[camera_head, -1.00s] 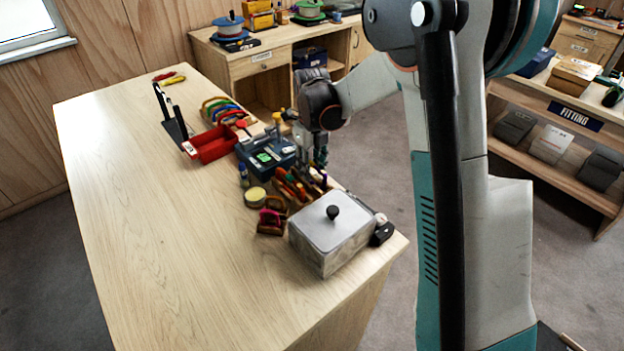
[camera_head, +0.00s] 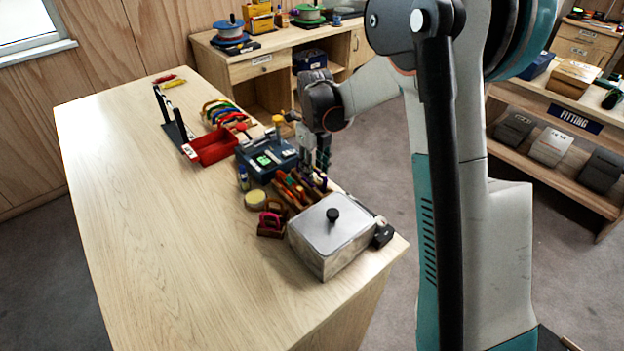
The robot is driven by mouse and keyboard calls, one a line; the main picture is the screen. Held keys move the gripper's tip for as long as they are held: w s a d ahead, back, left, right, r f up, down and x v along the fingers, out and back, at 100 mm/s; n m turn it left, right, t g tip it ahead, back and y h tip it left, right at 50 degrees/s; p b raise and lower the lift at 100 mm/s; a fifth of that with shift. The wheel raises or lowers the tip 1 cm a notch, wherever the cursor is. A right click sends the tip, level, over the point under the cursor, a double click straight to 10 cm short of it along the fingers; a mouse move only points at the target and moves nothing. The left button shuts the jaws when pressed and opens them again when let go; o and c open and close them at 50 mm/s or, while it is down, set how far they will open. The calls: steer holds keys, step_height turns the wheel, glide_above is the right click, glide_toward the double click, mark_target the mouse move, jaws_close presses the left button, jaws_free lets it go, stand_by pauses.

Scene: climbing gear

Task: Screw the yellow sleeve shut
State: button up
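My gripper (camera_head: 322,163) hangs down at the right edge of the long wooden table, right of a blue device and just behind a rack of coloured-handled tools. It is small and partly merged with dark parts, so I cannot see whether its fingers are open or hold anything. The blue device (camera_head: 258,163) has a lit green display, and a yellow-topped post (camera_head: 278,120) stands at its far side. Several coloured loops (camera_head: 222,112), perhaps carabiners, stand behind the red bin. I cannot pick out the yellow sleeve for certain at this size.
A lidded metal box (camera_head: 330,240) stands at the near right corner. The tool rack (camera_head: 298,190), pink-and-brown item (camera_head: 271,222), round yellowish tin (camera_head: 255,199) and red bin (camera_head: 212,147) line the right side. The left of the table (camera_head: 150,210) is clear.

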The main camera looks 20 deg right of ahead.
steer(key=shift+w+d, duration=0.1)
steer(key=shift+d, duration=0.15)
steer(key=shift+r, duration=0.15)
steer(key=shift+r+p, duration=0.85)
steer(key=shift+r, duration=0.4)
steer(key=shift+a, duration=0.15)
steer(key=shift+s+a, duration=0.3)
steer(key=shift+a, duration=0.3)
steer(key=shift+f, duration=0.1)
steer(key=shift+f+b, duration=1.1)
steer(key=shift+f, duration=0.25)
